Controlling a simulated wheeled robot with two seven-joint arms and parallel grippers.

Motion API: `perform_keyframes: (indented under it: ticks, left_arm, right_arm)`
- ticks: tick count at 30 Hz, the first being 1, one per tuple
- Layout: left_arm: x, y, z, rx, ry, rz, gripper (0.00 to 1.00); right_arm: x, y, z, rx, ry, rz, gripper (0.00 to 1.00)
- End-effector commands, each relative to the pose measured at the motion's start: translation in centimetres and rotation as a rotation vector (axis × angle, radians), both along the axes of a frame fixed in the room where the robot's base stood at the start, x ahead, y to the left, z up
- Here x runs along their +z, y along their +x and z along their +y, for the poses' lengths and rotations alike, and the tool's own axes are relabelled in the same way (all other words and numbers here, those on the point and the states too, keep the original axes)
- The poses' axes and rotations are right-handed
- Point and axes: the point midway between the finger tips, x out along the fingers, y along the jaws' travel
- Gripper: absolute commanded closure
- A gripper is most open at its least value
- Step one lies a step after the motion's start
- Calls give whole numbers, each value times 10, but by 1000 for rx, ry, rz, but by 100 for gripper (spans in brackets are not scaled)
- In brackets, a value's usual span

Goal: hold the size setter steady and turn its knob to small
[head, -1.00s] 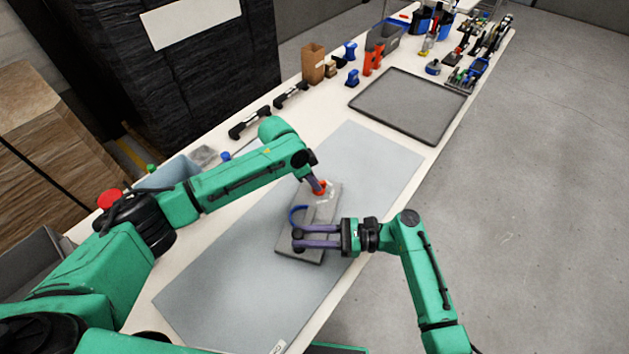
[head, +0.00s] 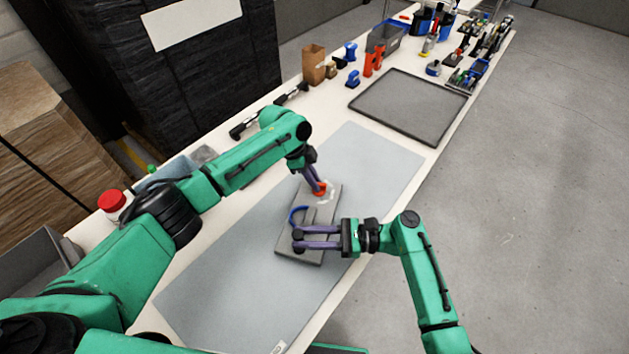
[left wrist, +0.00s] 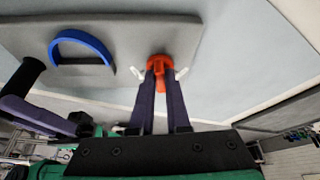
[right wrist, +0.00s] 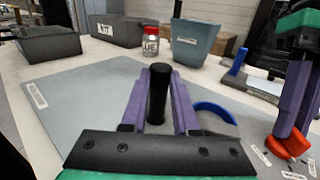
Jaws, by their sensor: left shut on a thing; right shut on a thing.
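The size setter is a grey plate (head: 313,222) lying on the pale blue mat, with a blue arc, an orange-red knob and a dark upright post. My left gripper (head: 320,190) comes down from above and is shut on the knob (left wrist: 160,66), with white marks on the plate on both sides of it. My right gripper (head: 300,238) reaches in from the right and is shut on the black post (right wrist: 158,92) at the plate's near end. The blue arc (left wrist: 82,48) stands between the two grippers. The fingers partly hide the knob.
The pale mat (head: 220,290) is clear around the plate. A dark tray (head: 410,105) lies farther back. A red-lidded jar (right wrist: 151,42) and a blue-grey bin (right wrist: 194,42) stand along the wall side. Black handles, orange and blue parts, and tools line the back of the table.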

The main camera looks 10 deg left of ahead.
Motion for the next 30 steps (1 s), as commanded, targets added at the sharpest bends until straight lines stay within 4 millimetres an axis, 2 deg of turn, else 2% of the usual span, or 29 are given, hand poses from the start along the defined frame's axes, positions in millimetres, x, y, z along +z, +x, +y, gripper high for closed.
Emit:
perform_keyframes:
  ticks: [15,30]
  left_arm:
    - [-2,2,-5,-403,-3,11,100]
    - [-1,3,-1,-492,-1,5,100]
  right_arm:
    - [-1,-1,0,1,-1,1,100]
    - [0,1,-1,-4,-1,-1,100]
